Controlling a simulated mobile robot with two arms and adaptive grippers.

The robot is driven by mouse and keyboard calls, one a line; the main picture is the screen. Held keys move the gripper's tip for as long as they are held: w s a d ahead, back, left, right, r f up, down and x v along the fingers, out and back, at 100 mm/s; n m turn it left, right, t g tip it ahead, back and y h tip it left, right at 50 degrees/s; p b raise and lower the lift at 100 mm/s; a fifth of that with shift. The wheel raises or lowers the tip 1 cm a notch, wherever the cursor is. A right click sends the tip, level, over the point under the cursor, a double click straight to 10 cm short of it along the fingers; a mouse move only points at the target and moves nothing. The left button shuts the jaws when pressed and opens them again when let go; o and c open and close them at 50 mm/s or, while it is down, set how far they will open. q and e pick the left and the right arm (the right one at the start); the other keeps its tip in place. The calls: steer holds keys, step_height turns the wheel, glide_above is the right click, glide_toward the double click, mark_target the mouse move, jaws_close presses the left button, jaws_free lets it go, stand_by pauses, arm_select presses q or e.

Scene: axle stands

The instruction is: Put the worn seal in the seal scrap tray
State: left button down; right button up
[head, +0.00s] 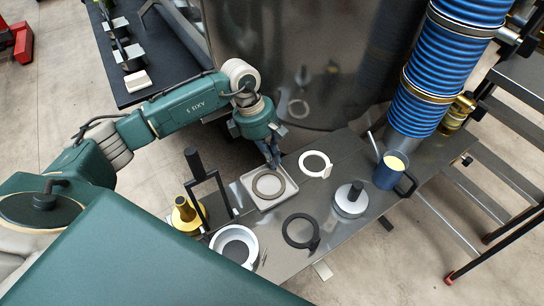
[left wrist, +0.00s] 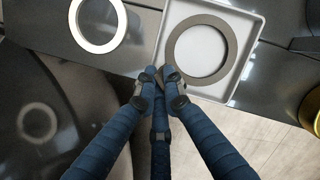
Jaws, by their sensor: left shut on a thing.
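A grey-brown flat ring, which I take for the worn seal (head: 255,181), is in or just above the square pale tray (head: 276,203) in the head view. The left wrist view shows the same seal (left wrist: 229,48) within the rim of the tray (left wrist: 249,24). My left gripper (head: 274,165) is shut on the seal's near edge; its fingertips (left wrist: 165,76) meet at the tray's corner in the left wrist view. Whether the seal touches the tray floor I cannot tell. My right gripper is not in view.
A white ring (head: 327,164) lies beside the tray, and a black ring (head: 288,238) lies in front. A white round dish (head: 253,244), a black-handled disc (head: 350,207), a blue mug (head: 386,178) and a black upright frame (head: 224,196) crowd the bench. A large dark cylinder stands behind.

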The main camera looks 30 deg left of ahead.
arm_select(q)
steer(key=shift+f+b, duration=0.35)
steer(key=shift+b, duration=0.05)
steer(key=c, duration=1.8)
jaws_free()
steer(key=o, duration=0.4)
steer(key=shift+c, duration=0.2)
step_height(320, 180, up, 10)
steer(key=p, duration=0.4)
steer(key=shift+p, duration=0.4)
steer(key=v, duration=1.2)
